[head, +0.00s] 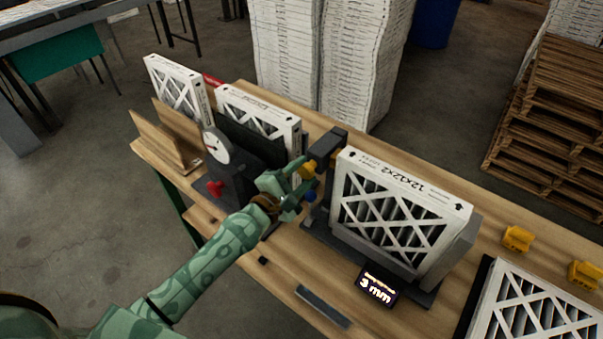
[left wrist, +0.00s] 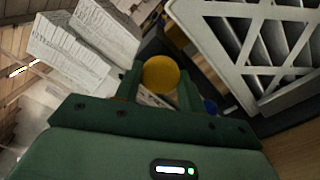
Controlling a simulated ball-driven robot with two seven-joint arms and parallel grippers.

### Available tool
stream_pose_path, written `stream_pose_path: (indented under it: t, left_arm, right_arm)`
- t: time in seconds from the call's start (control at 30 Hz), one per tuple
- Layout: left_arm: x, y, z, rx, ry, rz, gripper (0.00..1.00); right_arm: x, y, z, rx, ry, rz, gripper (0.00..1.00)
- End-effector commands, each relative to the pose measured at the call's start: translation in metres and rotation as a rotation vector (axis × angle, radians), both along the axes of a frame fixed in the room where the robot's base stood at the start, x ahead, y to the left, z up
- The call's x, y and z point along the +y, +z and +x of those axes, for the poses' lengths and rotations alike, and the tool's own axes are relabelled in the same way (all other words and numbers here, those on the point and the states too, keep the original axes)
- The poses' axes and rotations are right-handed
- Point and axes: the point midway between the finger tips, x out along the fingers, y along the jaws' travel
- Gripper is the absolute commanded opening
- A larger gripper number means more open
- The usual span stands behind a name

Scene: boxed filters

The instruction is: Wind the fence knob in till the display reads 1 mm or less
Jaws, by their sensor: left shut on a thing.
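The display (head: 377,288) on the table reads 3 mm. The yellow fence knob (head: 308,169) sits at the left end of a fixture that holds a white-framed 12x12x2 filter (head: 400,212) upright. My left gripper (head: 299,177) is shut on the yellow knob. In the left wrist view the round yellow knob (left wrist: 161,74) lies between the two fingers of my left gripper (left wrist: 160,85), which partly cover its sides. A blue knob (head: 310,196) is just below the fingers; it shows partly in the left wrist view (left wrist: 210,106). My right gripper is not in view.
A dial gauge (head: 216,146) with a red knob (head: 215,188) stands left of my gripper. Other filters (head: 258,110) stand behind it. Another filter (head: 535,305) lies at the front right, near yellow blocks (head: 517,238). A grey bar (head: 322,307) lies at the front edge.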

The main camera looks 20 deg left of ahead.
Motion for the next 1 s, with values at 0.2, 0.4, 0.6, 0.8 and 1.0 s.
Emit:
stream_pose_path:
  t: [0.2, 0.4, 0.6, 0.8, 1.0]
  left_arm:
    - [-0.0005, -0.0009, -0.0004, -0.01, -0.002, 0.034, 0.17]
    - [-0.0005, -0.0011, -0.0004, -0.011, -0.002, 0.037, 0.17]
    - [-0.0005, -0.0012, -0.0004, -0.01, -0.002, 0.036, 0.42]
    - [-0.0003, -0.0007, -0.0002, -0.011, -0.001, 0.034, 0.61]
    - [0.0008, -0.0008, -0.0026, -0.011, -0.001, 0.034, 0.61]
  right_arm:
    - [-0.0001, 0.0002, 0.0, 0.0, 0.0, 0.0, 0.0]
    - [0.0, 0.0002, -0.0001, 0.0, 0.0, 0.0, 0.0]
    - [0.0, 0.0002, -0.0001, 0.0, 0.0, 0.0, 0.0]
    - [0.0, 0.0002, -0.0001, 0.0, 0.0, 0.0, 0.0]
    - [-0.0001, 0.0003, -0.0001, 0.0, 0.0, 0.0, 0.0]
